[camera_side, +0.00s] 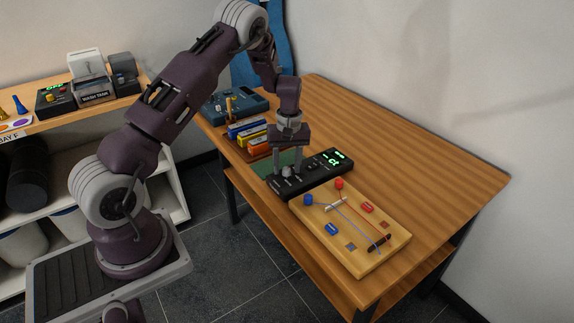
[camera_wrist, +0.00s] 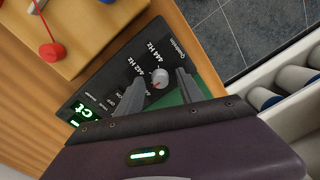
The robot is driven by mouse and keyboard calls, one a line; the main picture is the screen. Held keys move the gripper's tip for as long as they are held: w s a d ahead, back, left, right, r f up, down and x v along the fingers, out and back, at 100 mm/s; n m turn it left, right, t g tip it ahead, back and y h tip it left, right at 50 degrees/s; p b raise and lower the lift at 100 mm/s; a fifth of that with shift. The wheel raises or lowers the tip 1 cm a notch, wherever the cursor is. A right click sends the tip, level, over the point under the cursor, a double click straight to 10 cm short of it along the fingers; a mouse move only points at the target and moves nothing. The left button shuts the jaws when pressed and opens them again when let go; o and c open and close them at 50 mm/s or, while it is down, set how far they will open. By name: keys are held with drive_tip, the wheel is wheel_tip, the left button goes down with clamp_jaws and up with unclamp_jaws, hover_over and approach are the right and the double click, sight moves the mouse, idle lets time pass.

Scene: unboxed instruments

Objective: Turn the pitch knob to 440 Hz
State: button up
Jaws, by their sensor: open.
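The black instrument (camera_side: 318,177) lies on the wooden table with a lit green display at its right end. The knob also shows at the left part of the instrument in the side view (camera_side: 288,172). My gripper (camera_wrist: 161,80) is open, pointing down, with one finger on each side of the knob. I cannot tell whether the fingers touch it. The exact setting is too small to read.
A wooden board (camera_side: 335,247) with red and blue parts and wires lies right in front of the instrument. Coloured boxes (camera_side: 248,130) and a blue device (camera_side: 238,106) stand behind on the left. The table's right side (camera_side: 430,165) is clear.

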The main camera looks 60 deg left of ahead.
sight(288, 168)
wheel_tip(288, 168, up, 7)
drive_tip(key=shift+w+f, duration=0.1)
drive_tip(key=shift+w, duration=0.05)
